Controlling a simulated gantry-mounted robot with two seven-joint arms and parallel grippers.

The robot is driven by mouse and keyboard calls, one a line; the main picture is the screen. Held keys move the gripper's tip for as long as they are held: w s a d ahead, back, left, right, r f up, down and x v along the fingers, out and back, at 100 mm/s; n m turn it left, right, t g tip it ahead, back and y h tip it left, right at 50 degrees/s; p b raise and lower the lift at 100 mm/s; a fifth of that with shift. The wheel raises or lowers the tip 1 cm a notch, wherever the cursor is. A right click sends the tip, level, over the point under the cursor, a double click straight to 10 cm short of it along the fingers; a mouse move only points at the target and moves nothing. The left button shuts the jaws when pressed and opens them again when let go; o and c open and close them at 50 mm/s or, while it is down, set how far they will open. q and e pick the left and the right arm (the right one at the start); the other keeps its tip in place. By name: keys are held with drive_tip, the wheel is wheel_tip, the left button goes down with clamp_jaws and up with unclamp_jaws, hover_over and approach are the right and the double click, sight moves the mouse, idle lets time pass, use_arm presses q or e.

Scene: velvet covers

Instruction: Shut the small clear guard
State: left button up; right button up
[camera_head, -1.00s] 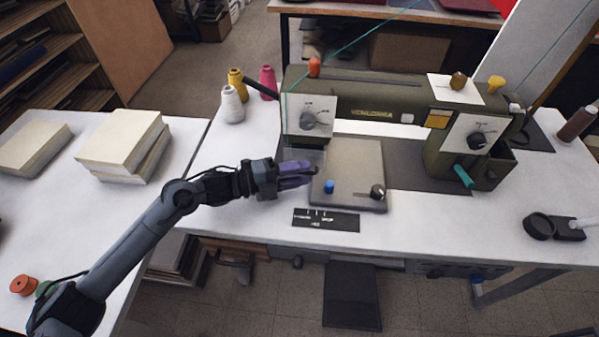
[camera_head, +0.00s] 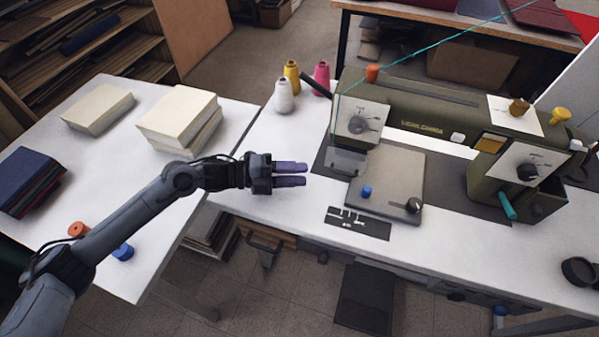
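The small clear guard (camera_head: 346,161) is a see-through panel at the left end of the olive sewing machine (camera_head: 420,116), below the white dial plate (camera_head: 360,124). It hangs in front of the needle area, by the left edge of the grey plate (camera_head: 392,178). Whether it is fully shut I cannot tell. My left gripper (camera_head: 304,175) is to the left of the guard, apart from it, over the white table. Its two purple fingers are parted with nothing between them. My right gripper does not show.
Thread cones, white (camera_head: 284,96), yellow and pink, stand behind my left gripper. Book blocks (camera_head: 178,120) lie on the left table. A black card (camera_head: 358,222) lies before the grey plate. The white table around my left gripper is clear.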

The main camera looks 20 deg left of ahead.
sight(345, 165)
use_arm(q)
drive_tip(key=shift+w+a+n+t, duration=0.1)
drive_tip(key=shift+w+n+t, duration=0.2)
drive_tip(key=shift+w, duration=0.05)
drive_tip(key=r+n+t+y, duration=0.1)
drive_tip(key=w+d+r+t+y, duration=0.1)
drive_tip(key=t, duration=0.1)
drive_tip(key=shift+w+d+n+t, duration=0.1)
drive_tip(key=shift+w+n+t, duration=0.2)
drive_tip(key=shift+n, duration=0.1)
drive_tip(key=s, duration=0.1)
drive_tip(key=n+t+y+p, duration=0.1)
drive_tip(key=s, duration=0.1)
drive_tip(key=shift+s+d+r+y, duration=0.3)
drive_tip(key=shift+d, duration=0.05)
drive_tip(key=s, duration=0.1)
drive_tip(key=s+f+p, duration=0.1)
drive_tip(key=s, duration=0.1)
drive_tip(key=shift+s+d+f+n, duration=0.1)
drive_tip(key=shift+s+f+n, duration=0.1)
drive_tip(key=shift+n, duration=0.2)
drive_tip(key=shift+f+y, duration=0.3)
drive_tip(key=shift+f, duration=0.05)
drive_tip(key=b+x, duration=0.2)
drive_tip(key=x, duration=0.8)
drive_tip(key=shift+w, duration=0.2)
drive_tip(key=shift+c, duration=0.5)
